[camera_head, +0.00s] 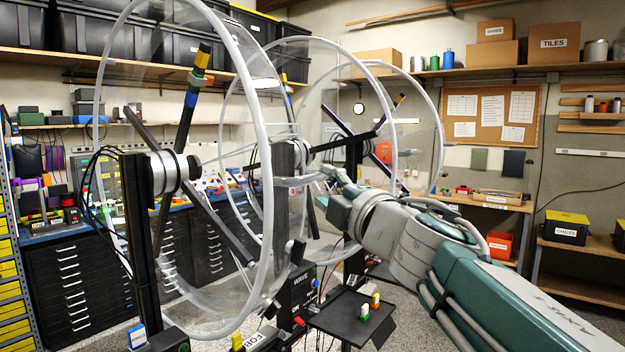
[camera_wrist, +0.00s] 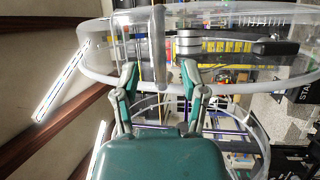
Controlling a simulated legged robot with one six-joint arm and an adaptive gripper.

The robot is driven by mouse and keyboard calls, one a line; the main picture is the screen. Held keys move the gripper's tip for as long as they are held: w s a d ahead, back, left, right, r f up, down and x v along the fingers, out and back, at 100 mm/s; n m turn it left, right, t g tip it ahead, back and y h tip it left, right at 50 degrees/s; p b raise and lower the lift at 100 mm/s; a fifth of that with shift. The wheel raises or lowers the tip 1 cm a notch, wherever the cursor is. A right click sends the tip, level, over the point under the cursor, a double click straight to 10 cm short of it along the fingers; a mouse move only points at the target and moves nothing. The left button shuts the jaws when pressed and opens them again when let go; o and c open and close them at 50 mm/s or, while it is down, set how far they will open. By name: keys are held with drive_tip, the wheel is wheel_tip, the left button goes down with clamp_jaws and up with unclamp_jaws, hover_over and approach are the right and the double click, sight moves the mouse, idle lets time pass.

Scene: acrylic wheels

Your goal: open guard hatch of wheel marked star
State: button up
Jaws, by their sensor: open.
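Three clear acrylic wheels stand one behind another in the head view: a near wheel (camera_head: 267,200), a middle wheel (camera_head: 224,110) and a far wheel (camera_head: 439,120). A black box lettered "STA" (camera_wrist: 305,92) is at the right edge. No guard hatch is clearly distinguishable.
A box lettered "WAVE" (camera_head: 297,290) stands below the wheels. A black tray (camera_head: 345,318) with small coloured blocks is in front. A black hub post (camera_head: 132,215) with cables stands at the near wheel. Drawer cabinets (camera_head: 75,280) line the left.

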sight(315, 181)
drive_tip(key=x, duration=0.4)
drive_tip(key=shift+w+a, duration=0.1)
drive_tip(key=shift+a, duration=0.25)
drive_tip(key=shift+d, duration=0.15)
clamp_jaws()
